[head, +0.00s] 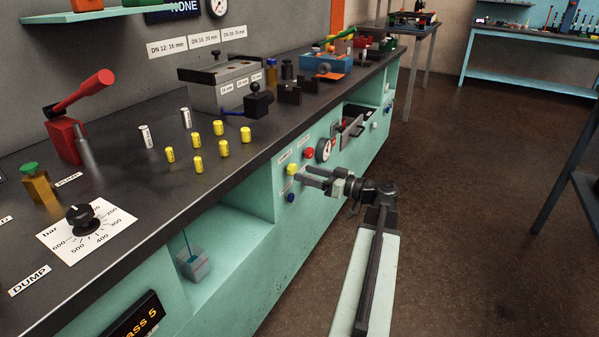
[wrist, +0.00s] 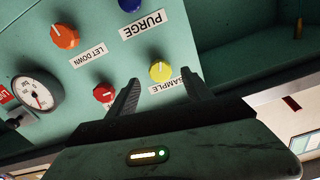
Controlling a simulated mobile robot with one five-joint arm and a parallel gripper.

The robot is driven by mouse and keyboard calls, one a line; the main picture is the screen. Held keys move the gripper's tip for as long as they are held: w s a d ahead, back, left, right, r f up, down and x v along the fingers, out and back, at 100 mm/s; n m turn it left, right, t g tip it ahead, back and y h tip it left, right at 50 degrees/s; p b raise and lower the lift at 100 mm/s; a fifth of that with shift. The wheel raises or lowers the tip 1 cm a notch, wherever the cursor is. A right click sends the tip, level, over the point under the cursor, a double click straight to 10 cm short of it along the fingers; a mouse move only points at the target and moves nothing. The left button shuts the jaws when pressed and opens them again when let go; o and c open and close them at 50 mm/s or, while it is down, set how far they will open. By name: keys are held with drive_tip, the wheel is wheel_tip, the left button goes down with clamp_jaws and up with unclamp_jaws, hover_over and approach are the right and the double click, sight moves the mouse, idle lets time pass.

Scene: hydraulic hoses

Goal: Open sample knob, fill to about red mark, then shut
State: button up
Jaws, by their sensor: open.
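The yellow sample knob (wrist: 161,72) sits on the teal panel beside its SAMPLE label (wrist: 168,86), which appears upside down in the wrist view. In the head view the yellow knob (head: 292,169) is just beyond my fingertips. My gripper (head: 304,175) is open and points at the panel. In the wrist view its fingers (wrist: 160,78) appear on either side of the knob; I cannot tell whether they touch it. A small greyish clear container (head: 193,264) stands in the open bay below the bench top, under a thin tube (head: 187,242). I cannot make out a red mark or liquid.
A red knob (wrist: 104,92) is close to one finger. An orange knob (wrist: 65,36), a blue knob (wrist: 130,4) and a pressure gauge (wrist: 38,92) are on the same panel. The bench top (head: 130,200) overhangs the panel. The floor (head: 470,220) to the right is clear.

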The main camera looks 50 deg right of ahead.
drive_tip(key=v, duration=0.4)
idle(0.3)
